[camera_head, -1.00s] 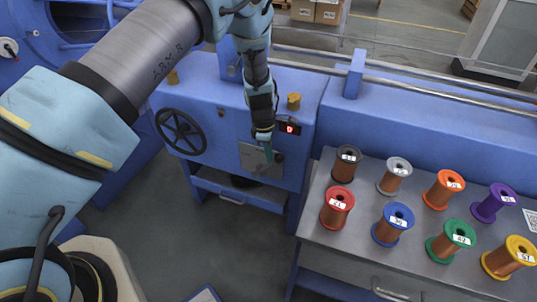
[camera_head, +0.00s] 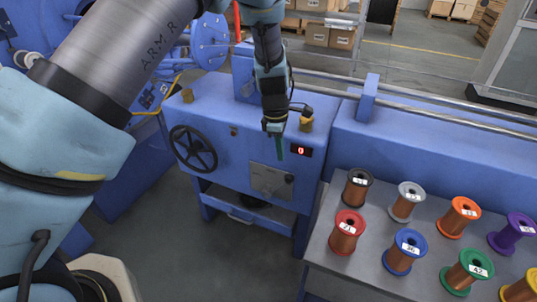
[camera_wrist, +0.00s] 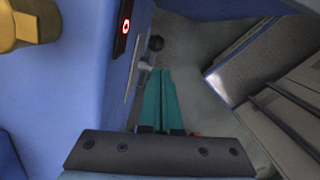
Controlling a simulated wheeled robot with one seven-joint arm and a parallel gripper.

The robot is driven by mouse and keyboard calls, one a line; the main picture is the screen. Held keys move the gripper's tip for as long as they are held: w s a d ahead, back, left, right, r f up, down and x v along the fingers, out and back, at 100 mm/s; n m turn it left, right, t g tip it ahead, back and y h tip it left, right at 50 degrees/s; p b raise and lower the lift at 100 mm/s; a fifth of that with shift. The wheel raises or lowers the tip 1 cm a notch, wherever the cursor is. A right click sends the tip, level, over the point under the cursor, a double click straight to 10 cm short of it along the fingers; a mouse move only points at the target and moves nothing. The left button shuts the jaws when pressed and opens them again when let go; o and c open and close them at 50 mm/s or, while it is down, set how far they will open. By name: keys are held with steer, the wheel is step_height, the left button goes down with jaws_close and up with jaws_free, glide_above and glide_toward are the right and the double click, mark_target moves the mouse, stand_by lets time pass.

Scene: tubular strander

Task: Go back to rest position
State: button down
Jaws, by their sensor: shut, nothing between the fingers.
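My gripper (camera_head: 279,148) hangs pointing down in front of the blue machine cabinet (camera_head: 225,150), near its control panel. In the wrist view its green fingers (camera_wrist: 160,98) are together with nothing between them. The metal plate with a dark knob (camera_head: 270,181) is just below the fingertips in the head view. A small display (camera_head: 301,150) showing a red 0 is to the right of the fingers. It also shows at the top of the wrist view (camera_wrist: 124,22). I cannot tell whether the fingers touch the cabinet.
A grey table (camera_head: 318,259) with several numbered spools stands at the right. A black handwheel (camera_head: 193,149) is on the cabinet's left. Brass knobs sit on the cabinet top (camera_head: 306,122). Metal rails (camera_head: 440,105) run to the right. Grey floor (camera_head: 200,250) is clear below.

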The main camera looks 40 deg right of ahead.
steer(key=shift+r, duration=0.2)
